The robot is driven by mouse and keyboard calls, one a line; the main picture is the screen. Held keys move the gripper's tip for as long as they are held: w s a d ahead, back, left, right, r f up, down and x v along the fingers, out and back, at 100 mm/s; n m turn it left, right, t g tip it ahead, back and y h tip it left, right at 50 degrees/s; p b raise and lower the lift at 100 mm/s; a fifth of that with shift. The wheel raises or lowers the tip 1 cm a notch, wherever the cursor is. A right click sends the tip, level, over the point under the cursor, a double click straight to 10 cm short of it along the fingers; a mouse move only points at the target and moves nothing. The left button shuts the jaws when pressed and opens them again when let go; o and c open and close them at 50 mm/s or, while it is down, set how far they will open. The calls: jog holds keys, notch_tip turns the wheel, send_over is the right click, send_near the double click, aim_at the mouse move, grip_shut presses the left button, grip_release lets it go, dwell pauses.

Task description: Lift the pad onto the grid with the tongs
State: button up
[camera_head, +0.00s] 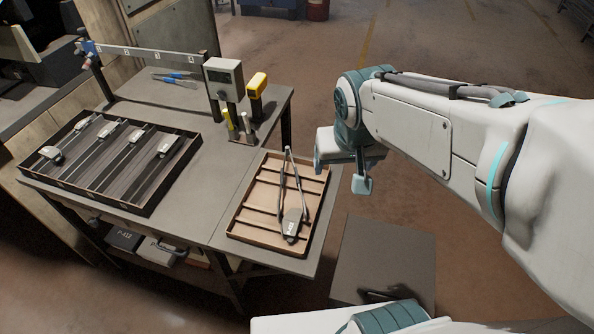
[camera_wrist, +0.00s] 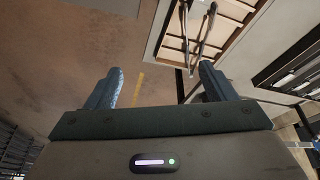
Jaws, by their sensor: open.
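A pair of long grey tongs (camera_head: 284,188) lies in the slatted tan tray (camera_head: 236,229) on the right part of the table, hinge end toward the back. A small grey pad (camera_head: 292,224) with a pale label lies at the front ends of the tongs; I cannot tell whether the tips touch it. The tongs (camera_wrist: 203,36) and tray (camera_wrist: 160,22) also show at the top of the wrist view. My gripper (camera_head: 362,185) is to the right of the tray, beyond the table edge. In the wrist view its fingers (camera_wrist: 162,82) are apart with nothing between them.
A dark rack (camera_head: 100,200) with several labelled pads in lanes stands on the left. A grey meter (camera_head: 223,78) and yellow device (camera_head: 257,84) stand at the back. Blue-handled tools (camera_head: 175,77) lie farther back.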

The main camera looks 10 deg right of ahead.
jog(key=w+a+f+b, duration=0.7)
jog(key=w+a+f, duration=0.3)
jog(key=w+f, duration=0.45)
jog(key=shift+t, duration=0.3)
jog(key=shift+p+x, duration=0.35)
jog(key=shift+x, duration=6.25)
jog(key=shift+d, duration=0.2)
jog(key=c, duration=1.2)
jog(key=shift+r, duration=0.15)
